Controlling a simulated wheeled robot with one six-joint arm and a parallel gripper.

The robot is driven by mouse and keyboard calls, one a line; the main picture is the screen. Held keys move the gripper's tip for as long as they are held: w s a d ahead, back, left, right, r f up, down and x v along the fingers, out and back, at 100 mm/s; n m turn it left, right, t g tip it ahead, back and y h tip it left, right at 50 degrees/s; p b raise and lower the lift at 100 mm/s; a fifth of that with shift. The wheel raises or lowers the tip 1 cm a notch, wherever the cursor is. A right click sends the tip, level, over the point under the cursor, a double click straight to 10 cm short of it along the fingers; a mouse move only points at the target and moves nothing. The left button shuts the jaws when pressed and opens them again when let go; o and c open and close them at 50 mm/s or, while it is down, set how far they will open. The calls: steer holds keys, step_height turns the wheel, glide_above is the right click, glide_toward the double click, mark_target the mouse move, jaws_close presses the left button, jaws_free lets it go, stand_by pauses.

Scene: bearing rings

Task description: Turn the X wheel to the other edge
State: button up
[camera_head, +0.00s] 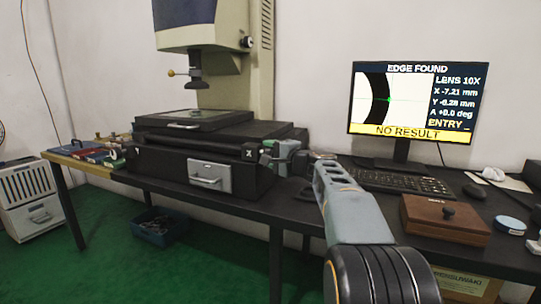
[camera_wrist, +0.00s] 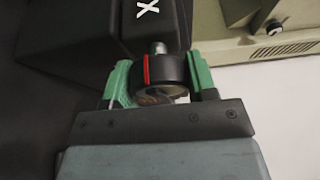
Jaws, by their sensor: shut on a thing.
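The X wheel is a dark round knob with a red mark, seen in the wrist view (camera_wrist: 172,72), on a short metal shaft beside the white X label (camera_wrist: 147,7). My gripper (camera_wrist: 165,82) has green fingers, one on each side of the wheel, and is shut on it. In the head view my gripper (camera_head: 282,156) is at the right side of the measuring machine's black base (camera_head: 160,168); the wheel is mostly hidden there. The monitor (camera_head: 404,100) reads EDGE FOUND, X -7.21 mm, Y -6.28 mm, A +0.0 deg, NO RESULT, with a green mark on the dark ring's edge.
The machine's stage (camera_head: 195,119) lies under the lens (camera_head: 196,84). Small items stand at the table's left end.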

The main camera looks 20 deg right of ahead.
steer(key=o, duration=0.9)
steer(key=p+v, duration=0.2)
steer(key=v, duration=1.1)
steer(key=shift+s+d, duration=0.15)
steer(key=shift+s, duration=0.25)
